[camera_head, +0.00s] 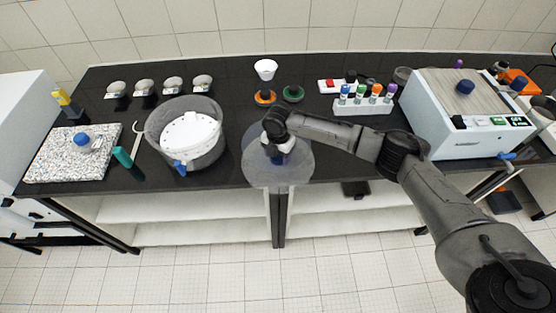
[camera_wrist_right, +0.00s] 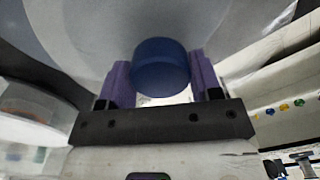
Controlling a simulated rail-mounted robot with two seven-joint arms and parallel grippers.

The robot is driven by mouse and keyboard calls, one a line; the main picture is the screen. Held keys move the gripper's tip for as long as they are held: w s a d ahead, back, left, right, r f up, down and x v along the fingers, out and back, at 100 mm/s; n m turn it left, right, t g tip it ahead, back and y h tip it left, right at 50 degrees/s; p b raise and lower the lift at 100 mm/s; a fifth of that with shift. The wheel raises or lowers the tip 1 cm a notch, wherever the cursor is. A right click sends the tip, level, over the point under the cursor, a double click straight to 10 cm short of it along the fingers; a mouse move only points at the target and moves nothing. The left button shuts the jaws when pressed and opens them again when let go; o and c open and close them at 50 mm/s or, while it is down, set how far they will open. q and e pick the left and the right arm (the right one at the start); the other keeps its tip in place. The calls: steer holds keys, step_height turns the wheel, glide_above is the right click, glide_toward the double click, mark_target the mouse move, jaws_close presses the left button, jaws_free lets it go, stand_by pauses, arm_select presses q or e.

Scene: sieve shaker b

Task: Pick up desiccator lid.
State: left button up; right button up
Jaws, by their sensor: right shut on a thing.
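The desiccator lid (camera_head: 298,172) is a wide, see-through grey disc with a blue knob. My right gripper (camera_head: 279,153) is above the lid's middle in the head view and hides most of the knob. In the right wrist view the blue knob (camera_wrist_right: 161,68) sits between the purple fingers of my right gripper (camera_wrist_right: 161,80), which is shut on it. The lid overlaps the bench's front edge in the picture. The desiccator bowl (camera_head: 213,152) stands open to its left, with a white perforated plate inside and a blue tap in front. My left gripper is not in view.
A speckled slab (camera_head: 48,160) with a blue-knobbed item lies at the left. A tube rack (camera_head: 362,107) and a white-blue machine (camera_head: 455,130) stand to the right. Several small dishes (camera_head: 145,87) line the back. A green-handled tool (camera_head: 122,157) lies left of the bowl.

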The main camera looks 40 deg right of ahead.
steer(key=c, duration=0.4)
steer(key=shift+r, duration=0.1)
steer(key=shift+r, duration=0.5)
step_height(320, 180, up, 3)
steer(key=shift+s+r+p, duration=0.1)
steer(key=shift+r+p, duration=0.05)
steer(key=shift+p, duration=0.15)
steer(key=shift+s+a+r+p, duration=0.2)
steer(key=shift+s+a+r, duration=0.35)
steer(key=shift+s+r, duration=0.9)
steer(key=shift+s+a+r+p, duration=0.25)
steer(key=shift+s+a+r, duration=0.4)
steer(key=shift+s, duration=1.55)
steer(key=shift+s+a+r+p, duration=0.2)
steer(key=shift+s+a+r, duration=0.25)
steer(key=shift+s+r, duration=1.05)
